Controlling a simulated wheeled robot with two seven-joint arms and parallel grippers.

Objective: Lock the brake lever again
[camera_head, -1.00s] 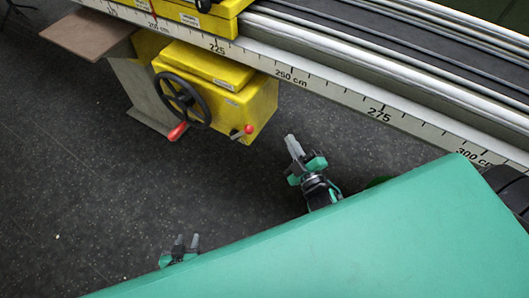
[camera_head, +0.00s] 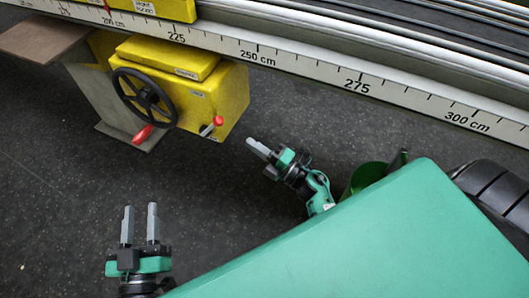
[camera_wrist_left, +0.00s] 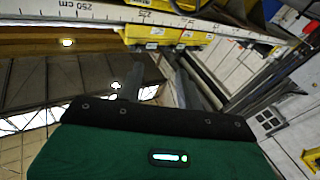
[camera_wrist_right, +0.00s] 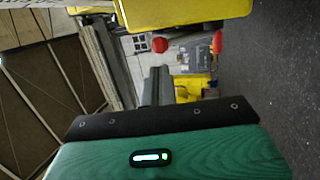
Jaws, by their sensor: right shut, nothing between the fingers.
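The brake lever, a short lever with a red knob (camera_head: 218,120), sticks out from the front of the yellow box (camera_head: 228,98) under the rail. A black handwheel (camera_head: 144,97) with a red handle (camera_head: 143,134) sits to its left. My right gripper (camera_head: 251,143) is shut and empty, right of and slightly below the knob, apart from it, pointing towards the box. In the right wrist view, two red ends (camera_wrist_right: 160,45) show below the yellow box (camera_wrist_right: 185,12). My left gripper (camera_head: 140,208) is open and empty, well below the handwheel.
The long white scale rail (camera_head: 310,70) runs across above the box. A grey support (camera_head: 110,100) stands behind the handwheel, with a brown plate (camera_head: 42,38) at the upper left. My green body fills the lower right. Dark floor between is clear.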

